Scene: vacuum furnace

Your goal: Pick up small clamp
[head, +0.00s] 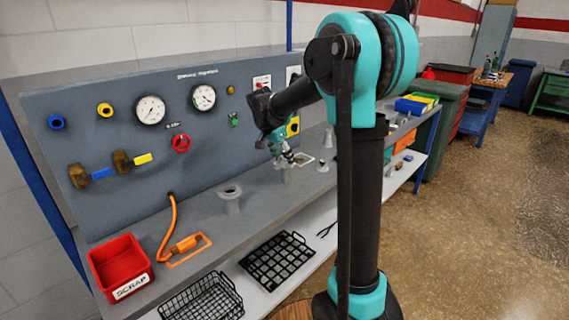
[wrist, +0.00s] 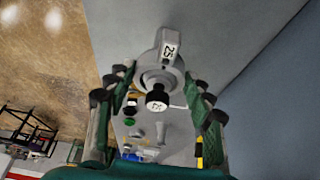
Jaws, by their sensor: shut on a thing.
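The small clamp (wrist: 170,48) is a grey piece marked 25, in the upper middle of the wrist view between my fingers. A black knob (wrist: 157,98) shows below it. My gripper (wrist: 158,80) is shut on the clamp, one finger on each side, though the contact points are not clear. In the head view, my gripper (head: 291,158) is low over the bench, left of my arm column. The clamp is too small to make out there, and I cannot tell whether it touches the grey fitting below my gripper.
The grey bench (head: 205,222) has a gauge panel (head: 85,130) behind it. A red scrap bin (head: 120,265) is at the left end. Black baskets (head: 205,297) sit on the lower shelf. Several small fittings stand to the right.

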